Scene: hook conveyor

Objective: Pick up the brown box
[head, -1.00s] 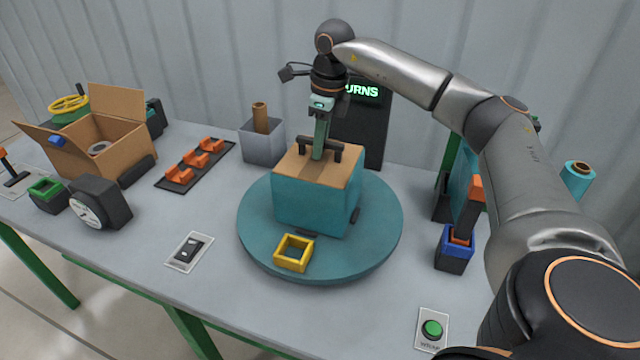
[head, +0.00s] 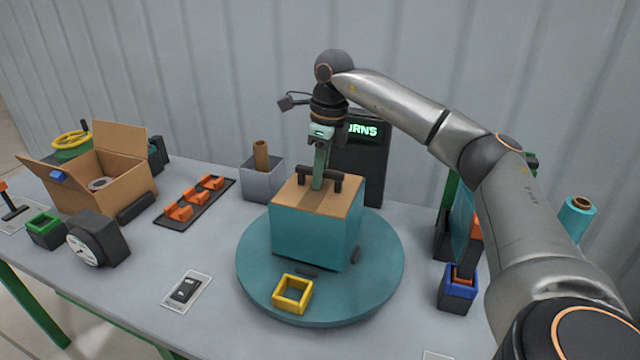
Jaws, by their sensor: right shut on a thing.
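A box with a brown top and teal-covered sides (head: 312,235) stands upright on a round teal turntable (head: 385,280). An open brown cardboard box (head: 125,185) with raised flaps stands at the left. My right gripper (head: 323,142) is above the teal-sided box, shut on the green upright handle of a tool (head: 320,168). The tool's black two-pronged foot rests on or just above the brown top; I cannot tell contact exactly. My left gripper is not in view.
A yellow square holder (head: 292,294) sits at the turntable's front. A grey bin (head: 262,180), an orange-pegged rack (head: 195,203), a dial gauge (head: 97,240) and a switch (head: 186,290) surround it. Blue-rimmed holder (head: 459,288) stands right. Front-left table is fairly clear.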

